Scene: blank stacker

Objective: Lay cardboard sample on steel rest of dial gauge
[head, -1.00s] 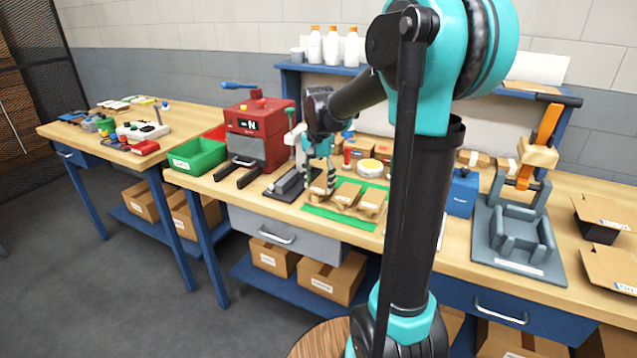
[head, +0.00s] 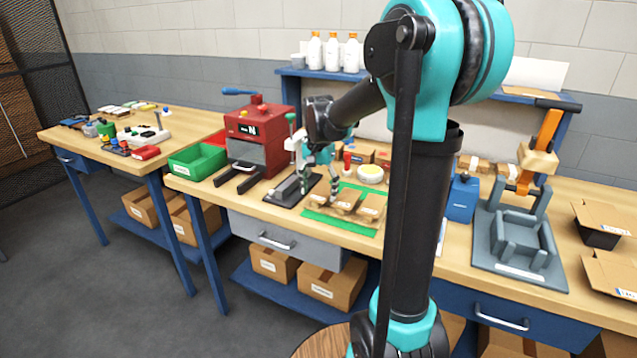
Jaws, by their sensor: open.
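Several brown cardboard pieces (head: 371,207) lie in a row on a green mat (head: 357,229) on the workbench. Which of them is the sample I cannot tell. A device with a dark base plate (head: 283,196) and a green-topped post (head: 291,121) stands just left of the mat; it looks like the dial gauge. Its steel rest is too small to make out. My gripper (head: 318,193) points down between the gauge and the mat's left end, close to the leftmost cardboard piece. It is open. Whether it touches anything is unclear.
A red machine (head: 258,138) and a green bin (head: 197,160) stand left of the gauge. A red-handled tool (head: 347,163) and a round yellow-topped item (head: 370,173) are behind the mat. A blue box (head: 462,200) and a grey press (head: 520,245) are on the right.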

